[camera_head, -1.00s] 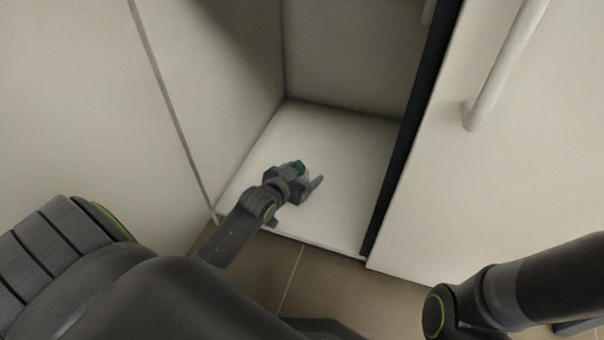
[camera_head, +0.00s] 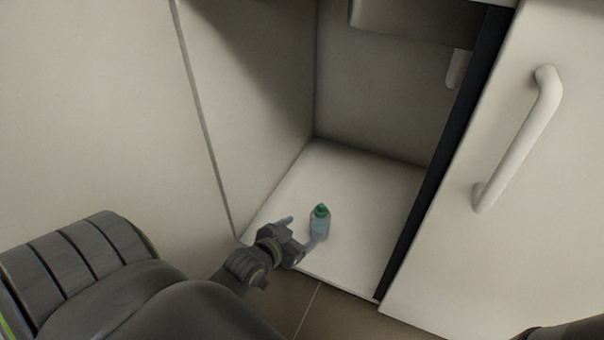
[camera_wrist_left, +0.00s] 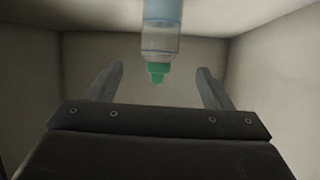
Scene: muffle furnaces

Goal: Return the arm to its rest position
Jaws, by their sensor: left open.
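A small clear bottle with a green cap (camera_head: 320,224) stands upright on the white cabinet floor, near the front edge. My left gripper (camera_head: 301,233) is open at the cabinet's front edge, beside the bottle and on its near left. In the left wrist view the bottle (camera_wrist_left: 161,38) appears upside down, beyond the two spread fingers (camera_wrist_left: 160,72), with a gap around it; nothing is held. My right gripper is out of view.
The open cabinet compartment (camera_head: 368,190) has a side wall (camera_head: 255,100) at left. A door with a white handle (camera_head: 520,140) is at right. A grey box-like part (camera_head: 415,22) hangs at the top. Brown floor tiles (camera_head: 335,312) lie in front.

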